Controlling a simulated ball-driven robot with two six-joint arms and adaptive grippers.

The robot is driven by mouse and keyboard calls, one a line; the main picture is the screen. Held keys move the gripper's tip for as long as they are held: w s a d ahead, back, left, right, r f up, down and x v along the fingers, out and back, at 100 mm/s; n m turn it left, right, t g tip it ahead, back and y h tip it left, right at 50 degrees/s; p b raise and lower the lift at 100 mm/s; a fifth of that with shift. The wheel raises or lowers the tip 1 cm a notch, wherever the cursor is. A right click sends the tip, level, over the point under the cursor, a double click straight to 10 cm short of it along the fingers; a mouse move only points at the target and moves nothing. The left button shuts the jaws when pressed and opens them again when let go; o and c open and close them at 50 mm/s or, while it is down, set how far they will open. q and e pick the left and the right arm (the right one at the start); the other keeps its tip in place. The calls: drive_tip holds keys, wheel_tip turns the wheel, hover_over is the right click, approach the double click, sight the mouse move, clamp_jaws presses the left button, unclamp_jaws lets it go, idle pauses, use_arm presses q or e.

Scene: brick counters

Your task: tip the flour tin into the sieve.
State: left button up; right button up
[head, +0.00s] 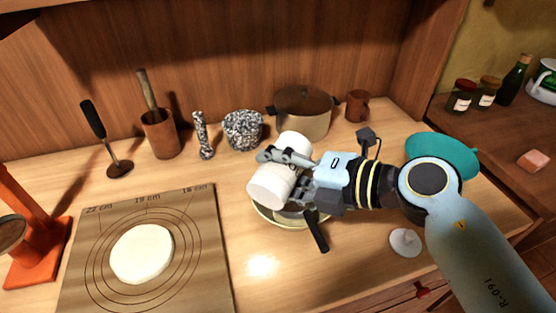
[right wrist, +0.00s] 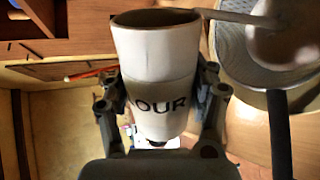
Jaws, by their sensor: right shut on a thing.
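The white flour tin (head: 268,186) is held in my right gripper (head: 288,173), whose fingers are closed around its sides. The tin lies strongly tilted above a pale bowl (head: 262,214). In the right wrist view the tin (right wrist: 155,65) shows the letters "OUR" and a dark open mouth at the top. The sieve shows mainly by its black handle (head: 317,232), which sticks out over the bowl's front edge; the tin and gripper hide most of the rest. I cannot see whether flour is falling. My left gripper is not in view.
A white lid (head: 405,242) lies right of the bowl. A teal bowl (head: 455,152) stands behind my right arm. A lidded pot (head: 303,112) and a speckled mortar (head: 243,130) stand behind. A board (head: 205,270) with dough (head: 141,253) lies left.

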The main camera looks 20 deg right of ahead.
drive_tip(key=shift+w+d+r+m+g+y+p, duration=0.15)
drive_tip(key=shift+r+m+p, duration=0.3)
drive_tip(key=shift+p, duration=0.55)
drive_tip(key=shift+w+d+r+m+g+y+p, duration=0.2)
drive_tip(key=shift+r+m+p, duration=0.25)
drive_tip(key=shift+p, duration=0.55)
drive_tip(key=shift+w+r+m+g+y+p, duration=0.1)
drive_tip(key=shift+m+g+y+p, duration=0.15)
drive_tip(key=shift+m+p, duration=0.55)
drive_tip(key=shift+n, duration=0.3)
